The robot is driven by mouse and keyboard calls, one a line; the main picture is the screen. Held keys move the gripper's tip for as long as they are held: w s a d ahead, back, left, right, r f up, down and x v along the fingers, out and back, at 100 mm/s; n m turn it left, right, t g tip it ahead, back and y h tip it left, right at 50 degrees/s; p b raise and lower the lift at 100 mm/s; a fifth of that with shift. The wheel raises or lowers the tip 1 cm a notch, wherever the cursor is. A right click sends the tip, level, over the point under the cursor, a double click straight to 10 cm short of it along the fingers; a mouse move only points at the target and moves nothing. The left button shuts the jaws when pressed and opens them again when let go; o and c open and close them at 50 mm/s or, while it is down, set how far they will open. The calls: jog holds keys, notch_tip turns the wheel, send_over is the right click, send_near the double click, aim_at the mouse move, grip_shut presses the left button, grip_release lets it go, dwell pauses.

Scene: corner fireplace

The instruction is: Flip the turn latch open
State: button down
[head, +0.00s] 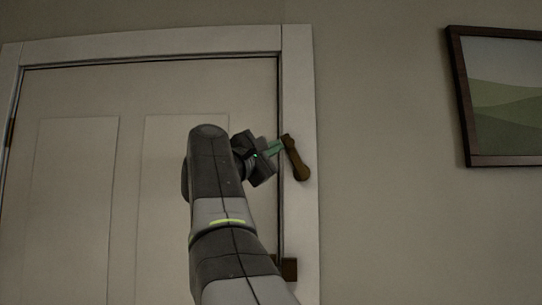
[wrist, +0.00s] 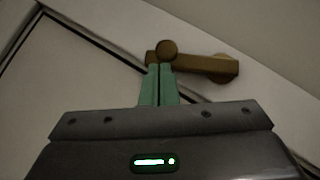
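The turn latch (head: 296,160) is a brown bar on the white door frame, at the right edge of the door. It slants in the head view, its upper end leaning left towards the door. In the wrist view the latch (wrist: 205,64) lies nearly level, with a round knob at its left end and a wider round end at right. My gripper (head: 280,146) has green fingers pointing at the latch's upper end. In the wrist view my gripper (wrist: 160,68) has its fingers side by side, shut, with tips just below the knob. I cannot tell whether they touch it.
The white panelled door (head: 75,180) sits flat in its frame (head: 301,230). A brown fitting (head: 289,269) shows low on the door edge, partly behind my arm. A framed picture (head: 505,105) hangs on the right wall. The wall between is bare.

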aim_at(286, 137)
jog(key=shift+d+r, duration=1.3)
jog(key=shift+d, duration=0.2)
